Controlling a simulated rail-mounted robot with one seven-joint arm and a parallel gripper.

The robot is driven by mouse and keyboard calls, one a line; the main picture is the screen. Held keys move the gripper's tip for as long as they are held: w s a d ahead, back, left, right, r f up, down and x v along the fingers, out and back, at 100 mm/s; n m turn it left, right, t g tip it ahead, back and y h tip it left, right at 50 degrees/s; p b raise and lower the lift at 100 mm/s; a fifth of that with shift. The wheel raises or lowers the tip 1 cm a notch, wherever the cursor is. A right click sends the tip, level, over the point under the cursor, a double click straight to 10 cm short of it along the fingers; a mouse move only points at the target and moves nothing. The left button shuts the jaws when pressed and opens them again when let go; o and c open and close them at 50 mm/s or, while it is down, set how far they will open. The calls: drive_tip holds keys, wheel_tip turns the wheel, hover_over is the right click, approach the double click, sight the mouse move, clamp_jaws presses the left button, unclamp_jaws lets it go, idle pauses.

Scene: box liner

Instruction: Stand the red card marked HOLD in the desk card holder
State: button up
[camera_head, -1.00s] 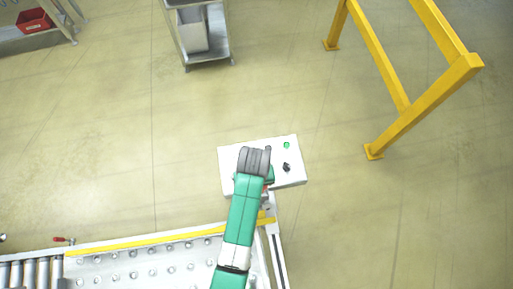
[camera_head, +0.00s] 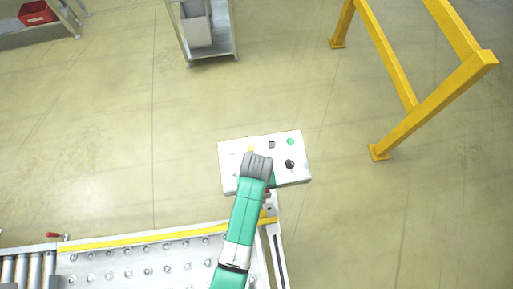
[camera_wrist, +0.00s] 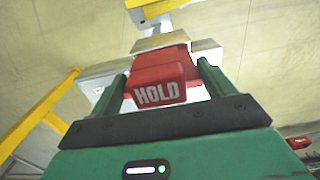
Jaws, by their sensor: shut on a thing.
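The red card marked HOLD (camera_wrist: 160,78) is between the two green fingers of my gripper (camera_wrist: 162,84) in the wrist view, its white lettering facing the camera. My gripper is shut on it. A pale grey block-like part (camera_wrist: 165,42) shows just beyond the card; I cannot tell whether it is the card holder or whether the card touches it. In the head view my wrist hides most of the gripper and card, over the lower middle of a white control box (camera_head: 235,155).
The box carries a green button (camera_head: 291,142) and a black knob (camera_head: 290,164). A ball-transfer table with a yellow edge (camera_head: 150,239) lies at lower left. A yellow guard rail (camera_head: 435,100) stands at right, a grey cart (camera_head: 208,58) at the back. The floor between is clear.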

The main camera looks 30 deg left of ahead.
drive_tip(key=shift+f+b, duration=1.2)
drive_tip(key=shift+f, duration=1.1)
drive_tip(key=o, duration=0.9)
wheel_tip(320, 180, up, 7)
drive_tip(key=p, duration=0.7)
drive_tip(key=shift+r, duration=0.1)
